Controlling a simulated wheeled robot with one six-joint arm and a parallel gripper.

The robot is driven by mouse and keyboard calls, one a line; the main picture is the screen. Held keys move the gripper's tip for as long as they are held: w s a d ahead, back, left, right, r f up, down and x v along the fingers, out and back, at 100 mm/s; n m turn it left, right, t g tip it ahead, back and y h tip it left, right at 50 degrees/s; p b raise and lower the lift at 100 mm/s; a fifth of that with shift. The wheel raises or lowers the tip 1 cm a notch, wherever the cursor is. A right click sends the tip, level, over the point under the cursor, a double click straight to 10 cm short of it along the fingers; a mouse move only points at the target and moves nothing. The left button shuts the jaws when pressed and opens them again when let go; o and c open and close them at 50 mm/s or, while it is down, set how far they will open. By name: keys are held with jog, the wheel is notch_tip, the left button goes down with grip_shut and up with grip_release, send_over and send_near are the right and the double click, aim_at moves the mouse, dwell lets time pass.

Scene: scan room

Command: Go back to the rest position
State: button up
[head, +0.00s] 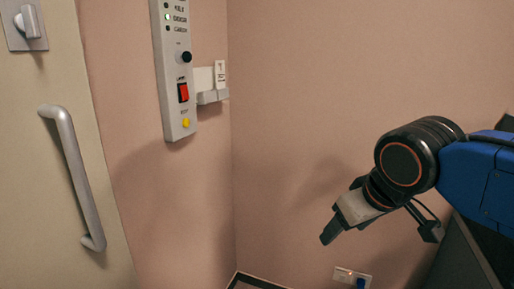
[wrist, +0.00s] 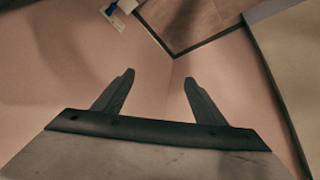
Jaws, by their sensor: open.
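My gripper (head: 330,232) is at the right of the head view, in front of the pink wall and pointing down to the left. In the wrist view my gripper (wrist: 158,82) shows two dark fingers spread apart with nothing between them. It is clear of the wall panel. The grey control panel (head: 175,70) is on the wall at the upper left, with a red rocker switch (head: 183,92), a black knob (head: 186,57), a yellow button (head: 186,123) and a lit green indicator.
A door with a grey handle (head: 75,175) and a lock knob (head: 28,22) is at the left. A small grey wall holder (head: 212,96) with a white tag is beside the panel. A wall socket (head: 352,277) with a plug is low down. The wall between is bare.

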jog(key=s+d+f+m, duration=0.2)
jog(key=s+d+f, duration=0.1)
jog(key=d+f, duration=0.2)
jog(key=s+d+f+m+g+h, duration=0.1)
jog(key=s+d+f, duration=0.3)
jog(key=f, duration=0.4)
jog(key=shift+d+f+m, duration=0.2)
jog(key=shift+d+m, duration=0.4)
jog(key=shift+m, duration=0.1)
jog(key=shift+s, duration=0.1)
